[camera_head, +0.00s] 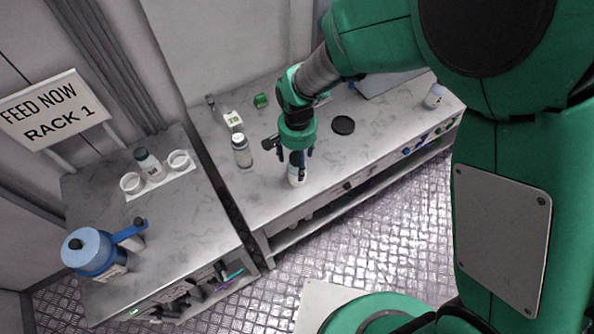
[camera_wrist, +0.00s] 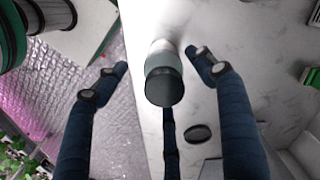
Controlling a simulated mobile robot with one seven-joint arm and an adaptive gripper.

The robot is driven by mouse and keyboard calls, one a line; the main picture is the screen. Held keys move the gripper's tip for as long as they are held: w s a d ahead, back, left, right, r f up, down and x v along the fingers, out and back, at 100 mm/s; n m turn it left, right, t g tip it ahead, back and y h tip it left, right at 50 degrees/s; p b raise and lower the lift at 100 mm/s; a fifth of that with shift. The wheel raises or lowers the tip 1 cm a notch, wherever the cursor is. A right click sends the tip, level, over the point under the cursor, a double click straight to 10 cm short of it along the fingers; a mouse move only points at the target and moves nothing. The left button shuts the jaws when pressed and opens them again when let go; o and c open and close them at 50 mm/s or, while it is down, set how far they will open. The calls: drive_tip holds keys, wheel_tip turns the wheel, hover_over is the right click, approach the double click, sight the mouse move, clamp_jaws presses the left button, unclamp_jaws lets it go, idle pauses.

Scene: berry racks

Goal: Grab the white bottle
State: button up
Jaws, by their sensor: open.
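A white bottle (camera_head: 296,177) stands upright near the front edge of the right-hand counter, directly below my gripper (camera_head: 295,155). In the wrist view, the bottle (camera_wrist: 162,62) shows from above with a dark grey cap, between the spread dark blue fingers of my gripper (camera_wrist: 156,60). The fingers are open and a gap shows on either side of the bottle. The upper part of the bottle is hidden by the gripper in the head view.
Another bottle (camera_head: 242,153) stands left of my gripper. A black disc (camera_head: 343,125) lies to its right, and a further bottle (camera_head: 434,97) is at the far right. The left counter (camera_head: 205,225) holds a blue-lidded jug (camera_head: 92,252) and a white holder (camera_head: 184,184).

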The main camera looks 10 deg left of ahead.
drive_tip(key=shift+w+a+f+b, duration=0.15)
drive_tip(key=shift+f+b, duration=0.35)
drive_tip(key=shift+f, duration=2.1)
drive_tip(key=c, duration=1.5)
drive_tip(key=shift+r, duration=0.1)
drive_tip(key=shift+r, duration=0.85)
wheel_tip(320, 180, up, 2)
drive_tip(key=shift+r+p, duration=0.1)
drive_tip(key=shift+p, duration=0.35)
drive_tip(key=s+d, duration=0.3)
drive_tip(key=s, duration=0.1)
drive_tip(key=s+d, duration=0.3)
drive_tip(key=s, duration=0.1)
drive_tip(key=s+d+r+p, duration=0.1)
drive_tip(key=s+d, duration=0.2)
drive_tip(key=s, duration=0.2)
drive_tip(key=shift+s, duration=0.1)
